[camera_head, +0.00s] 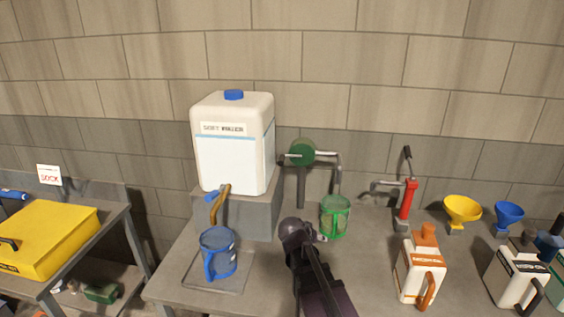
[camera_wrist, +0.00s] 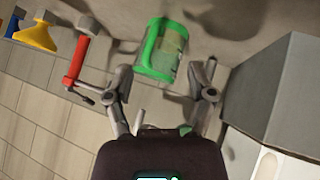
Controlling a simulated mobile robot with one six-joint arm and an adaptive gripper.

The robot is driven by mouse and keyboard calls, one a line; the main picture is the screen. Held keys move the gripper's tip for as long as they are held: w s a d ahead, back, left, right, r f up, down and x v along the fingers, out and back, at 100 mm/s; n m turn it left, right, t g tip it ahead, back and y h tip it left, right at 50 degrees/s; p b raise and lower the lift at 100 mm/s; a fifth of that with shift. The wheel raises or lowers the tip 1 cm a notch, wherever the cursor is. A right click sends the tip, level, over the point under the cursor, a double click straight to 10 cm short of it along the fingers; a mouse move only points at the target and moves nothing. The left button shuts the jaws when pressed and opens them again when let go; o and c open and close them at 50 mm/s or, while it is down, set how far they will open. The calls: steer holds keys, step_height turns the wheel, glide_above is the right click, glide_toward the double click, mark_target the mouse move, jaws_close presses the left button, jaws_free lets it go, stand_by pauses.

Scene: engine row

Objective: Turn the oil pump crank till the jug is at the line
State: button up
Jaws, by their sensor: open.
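A pump with a round green body (camera_head: 302,152) stands on a grey post at the back of the bench. A grey outlet pipe (camera_head: 339,178) bends down from its right side above a green jug (camera_head: 335,217). A crank-like part (camera_head: 284,160) shows at the pump's left. The jug also shows in the wrist view (camera_wrist: 163,52), beyond my fingers. Its level and line cannot be read. My gripper (camera_wrist: 162,82) is open, with its fingers apart and nothing visibly held. In the head view, my dark arm reaches up in front of the pump and hides its fingertips.
A white tank (camera_head: 233,150) on a grey block (camera_head: 252,215) stands left of the pump, with a blue jug (camera_head: 218,253) below its tap. Right are a red pump (camera_head: 409,200), an orange-and-white container (camera_head: 420,268), a yellow funnel (camera_head: 462,209) and a blue funnel (camera_head: 509,213).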

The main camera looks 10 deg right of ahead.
steer(key=w+a+r+t+h, duration=0.25)
steer(key=w+r+t, duration=0.45)
steer(key=w, duration=0.4)
steer(key=n+t+y, duration=0.3)
steer(key=t, duration=0.1)
glide_toward(282, 161)
steer(key=s+f, duration=0.1)
steer(key=shift+s+a, duration=0.2)
steer(key=shift+a, duration=0.25)
steer(key=shift+w, duration=0.1)
steer(key=x, duration=1.3)
steer(key=shift+w, duration=0.4)
